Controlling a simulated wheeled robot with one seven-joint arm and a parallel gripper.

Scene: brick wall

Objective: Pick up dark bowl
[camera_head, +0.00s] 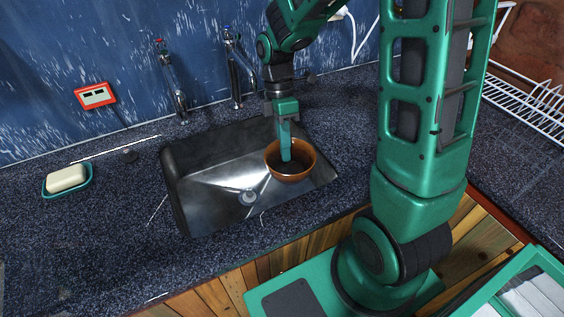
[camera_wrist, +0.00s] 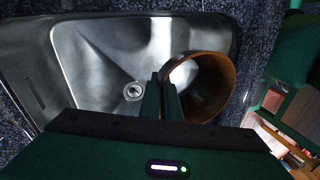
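The bowl (camera_head: 291,174) is brown-orange outside with a darker inside, and is over the right part of the metal sink. My gripper (camera_head: 285,155) points down at it, with the fingers at the bowl's rim. In the wrist view the bowl (camera_wrist: 226,85) is right of centre, its opening partly facing the camera. The two fingers (camera_wrist: 162,92) are close together, with the bowl's left rim between them. They look shut on the rim. Whether the bowl's underside touches the sink floor cannot be told.
The sink (camera_head: 215,185) has steep walls and a drain (camera_head: 249,197) left of the bowl. Two taps (camera_head: 236,75) stand behind it. A soap dish (camera_head: 68,186) sits at the left. A white wire rack (camera_head: 525,105) is at the right. The speckled counter left of the sink is mostly clear.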

